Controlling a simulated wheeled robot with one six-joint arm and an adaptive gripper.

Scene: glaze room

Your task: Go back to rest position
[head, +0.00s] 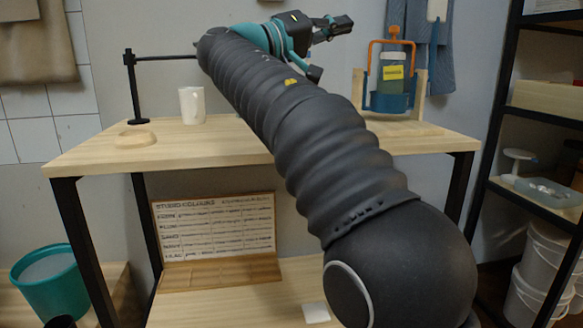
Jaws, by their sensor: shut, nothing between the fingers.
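My arm, in a black ribbed sleeve, reaches from the lower right up and away over the wooden table (240,150) in the head view. My gripper (338,26) is at its far end, above the back of the table and against the grey wall. It is small in the picture, looks shut and holds nothing. It is up and to the left of the jar in the orange-handled holder, apart from it. The arm hides part of the tabletop.
A white cup (192,105), a black stand (132,90) and a wooden disc (136,138) are on the table's left. A jar (392,72) sits in a blue holder (388,102) at right. Shelves (535,118) stand right; a teal bucket (50,285) stands lower left.

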